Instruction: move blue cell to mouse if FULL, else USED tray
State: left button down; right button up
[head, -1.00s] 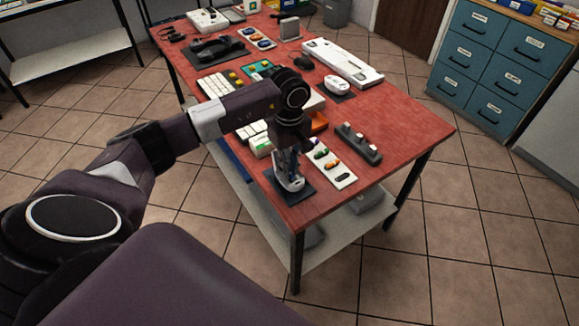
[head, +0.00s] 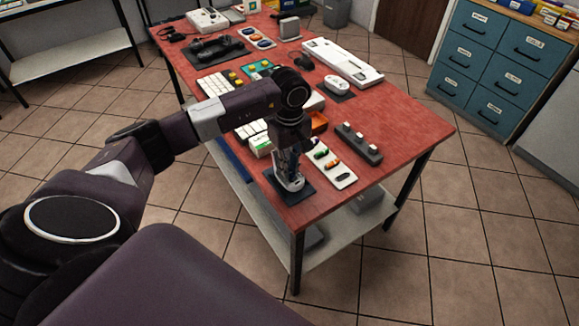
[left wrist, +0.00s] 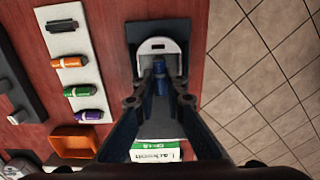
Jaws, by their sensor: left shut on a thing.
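My left gripper (head: 289,172) points down over the near end of the red table, its fingers shut on the blue cell (left wrist: 160,76). In the left wrist view the cell is between the fingertips, against the dark slot of a white rounded device (left wrist: 157,46) on a dark pad (left wrist: 135,32). Whether the cell touches the device or is inside it, I cannot tell. In the head view the fingers partly cover this device (head: 292,184). A white mouse (head: 337,83) lies on another dark pad farther back. An orange tray (head: 319,122) is behind the gripper; I can read no USED label.
A white strip (head: 346,181) with several coloured cells lies right of the gripper, beside a dark stand (head: 358,143) with white tops. A green-and-white box (head: 259,147) is to the left. The table's right front is clear.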

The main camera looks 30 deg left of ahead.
dwell(0.3)
pick_arm(q)
jog(key=shift+f+b, duration=0.45)
jog(key=shift+b, duration=0.15)
dwell(0.5)
jog(key=c, duration=2.3)
grip_release()
jog(key=shift+o, duration=0.2)
jog(key=shift+r, duration=0.1)
jog(key=shift+r+p, duration=0.9)
jog(key=shift+r, duration=0.8)
jog(key=shift+o, duration=0.7)
